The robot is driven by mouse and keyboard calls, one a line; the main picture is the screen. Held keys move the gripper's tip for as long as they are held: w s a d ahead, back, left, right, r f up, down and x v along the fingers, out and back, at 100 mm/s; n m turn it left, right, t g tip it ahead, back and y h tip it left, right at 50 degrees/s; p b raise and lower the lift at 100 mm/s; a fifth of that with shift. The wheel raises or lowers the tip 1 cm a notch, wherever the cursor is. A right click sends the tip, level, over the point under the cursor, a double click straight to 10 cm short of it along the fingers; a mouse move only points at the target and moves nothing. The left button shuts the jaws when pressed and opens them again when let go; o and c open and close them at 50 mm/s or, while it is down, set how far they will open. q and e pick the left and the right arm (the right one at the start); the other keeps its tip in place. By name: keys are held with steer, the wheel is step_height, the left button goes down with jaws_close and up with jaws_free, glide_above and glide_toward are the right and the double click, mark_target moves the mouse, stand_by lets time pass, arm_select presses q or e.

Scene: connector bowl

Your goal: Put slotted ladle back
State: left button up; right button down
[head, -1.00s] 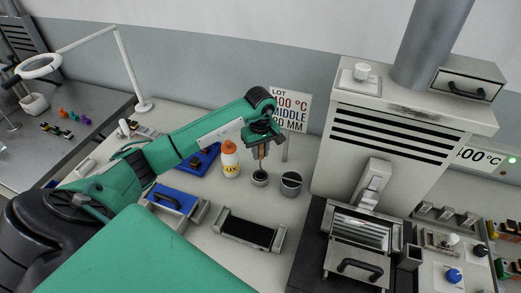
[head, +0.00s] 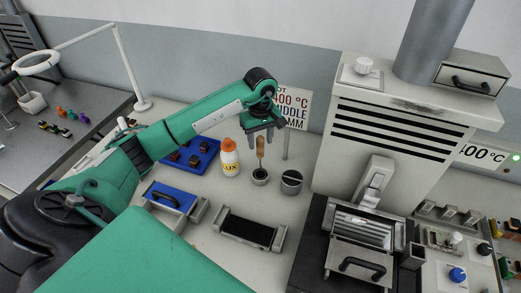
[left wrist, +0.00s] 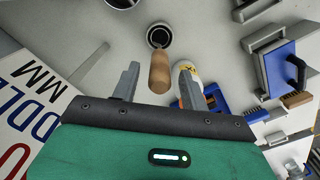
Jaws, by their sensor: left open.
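The slotted ladle's wooden handle (head: 260,147) stands upright in a small dark-rimmed cup (head: 260,177) on the bench. The slotted end is hidden inside the cup. My left gripper (head: 262,138) is open and empty just above the handle, its fingers apart on either side. In the left wrist view the handle (left wrist: 159,72) points up between the open fingers, with clear gaps on both sides, and the cup (left wrist: 160,36) lies beyond it. My right gripper is not in view.
A larger grey cup (head: 291,182) stands close to the right. A sign (head: 296,108) stands behind. A furnace (head: 405,125) is at the right.

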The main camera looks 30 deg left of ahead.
arm_select(q)
step_height(320, 180, up, 6)
steer(key=shift+f+b, duration=0.1)
steer(key=shift+b, duration=0.75)
steer(key=shift+r, duration=0.9)
